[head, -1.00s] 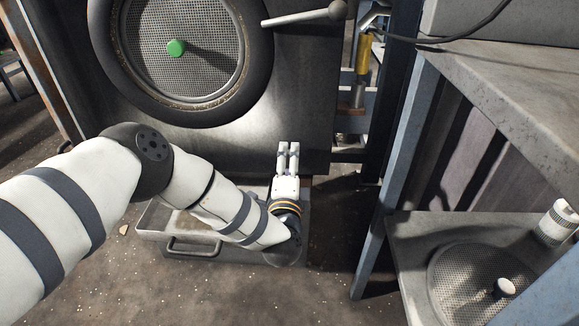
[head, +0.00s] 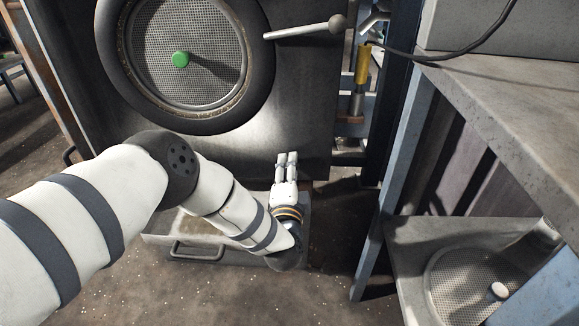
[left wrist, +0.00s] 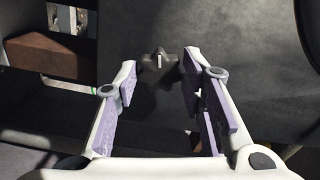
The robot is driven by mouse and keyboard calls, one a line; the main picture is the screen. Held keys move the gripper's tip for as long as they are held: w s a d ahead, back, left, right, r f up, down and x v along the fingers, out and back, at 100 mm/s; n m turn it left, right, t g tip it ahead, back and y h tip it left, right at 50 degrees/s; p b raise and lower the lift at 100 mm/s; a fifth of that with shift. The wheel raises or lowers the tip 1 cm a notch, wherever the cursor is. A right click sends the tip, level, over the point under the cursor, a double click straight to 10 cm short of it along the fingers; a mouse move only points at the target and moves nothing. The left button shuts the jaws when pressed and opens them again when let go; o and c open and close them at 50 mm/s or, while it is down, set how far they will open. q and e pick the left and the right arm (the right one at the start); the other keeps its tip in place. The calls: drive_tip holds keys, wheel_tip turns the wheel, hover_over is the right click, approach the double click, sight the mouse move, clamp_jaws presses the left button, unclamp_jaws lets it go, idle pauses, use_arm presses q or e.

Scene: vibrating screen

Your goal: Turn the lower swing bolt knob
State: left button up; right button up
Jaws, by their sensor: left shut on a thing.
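The lower swing bolt knob is a black, star-shaped knob with a light metal stud in its middle, seen in the left wrist view (left wrist: 160,67) between the two fingertips. My left gripper (head: 287,156) is low against the dark front panel of the machine in the head view, its fingers pointing at the panel. My right gripper is in neither view.
A metal tray (head: 207,240) with a handle lies below my arm. A grey bench (head: 510,95) stands at the right.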

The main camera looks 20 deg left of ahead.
use_arm(q)
drive_tip(key=n+p, duration=0.2)
drive_tip(key=n, duration=1.9)
drive_tip(key=shift+n, duration=0.3)
idle(0.4)
drive_tip(key=o, duration=1.1)
